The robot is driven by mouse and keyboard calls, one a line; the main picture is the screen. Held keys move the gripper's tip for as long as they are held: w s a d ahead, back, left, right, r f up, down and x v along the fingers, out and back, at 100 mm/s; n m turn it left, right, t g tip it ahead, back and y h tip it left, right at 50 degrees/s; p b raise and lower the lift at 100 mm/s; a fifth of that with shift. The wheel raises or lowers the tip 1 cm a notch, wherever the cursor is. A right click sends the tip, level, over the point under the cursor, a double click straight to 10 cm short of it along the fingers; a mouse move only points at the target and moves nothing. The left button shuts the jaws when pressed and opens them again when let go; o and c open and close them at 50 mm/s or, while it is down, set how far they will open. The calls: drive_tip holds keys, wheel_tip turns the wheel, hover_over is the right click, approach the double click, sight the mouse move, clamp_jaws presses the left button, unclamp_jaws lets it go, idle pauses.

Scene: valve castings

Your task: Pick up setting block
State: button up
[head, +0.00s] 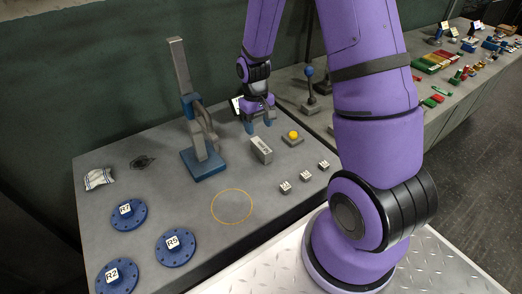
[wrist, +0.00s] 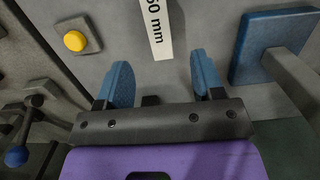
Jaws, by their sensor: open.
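The setting block is a grey block (head: 261,150) with a white label, standing on the grey bench just in front of my gripper. In the wrist view the block (wrist: 156,30) shows at the top centre, and its label reads "50 mm", possibly with a first digit cut off by the frame edge. My gripper (head: 259,121) has its blue fingers spread and points down close to the bench. In the wrist view the gripper (wrist: 162,76) is open and empty. The block lies ahead of the gap between the fingers, not between them.
A blue-based stand (head: 204,164) with a tall post is left of the block. A yellow button (head: 293,135) is to the right. Several small blocks (head: 304,175), a yellow circle (head: 232,191) and blue flanges (head: 175,247) lie on the bench. A blue-knobbed lever (head: 309,85) stands behind the button.

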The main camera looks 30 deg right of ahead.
sight(261, 144)
drive_tip(key=shift+s+d+f, duration=0.1)
drive_tip(key=shift+s+f, duration=0.1)
drive_tip(key=shift+f, duration=1.5)
drive_tip(key=shift+s+a+f, duration=0.1)
drive_tip(key=shift+s+f, duration=0.15)
drive_tip(key=shift+f, duration=1.45)
drive_tip(key=shift+s+d+f, duration=0.1)
drive_tip(key=shift+s+f, duration=0.1)
drive_tip(key=shift+f, duration=1.5)
drive_tip(key=shift+f, duration=0.25)
clamp_jaws()
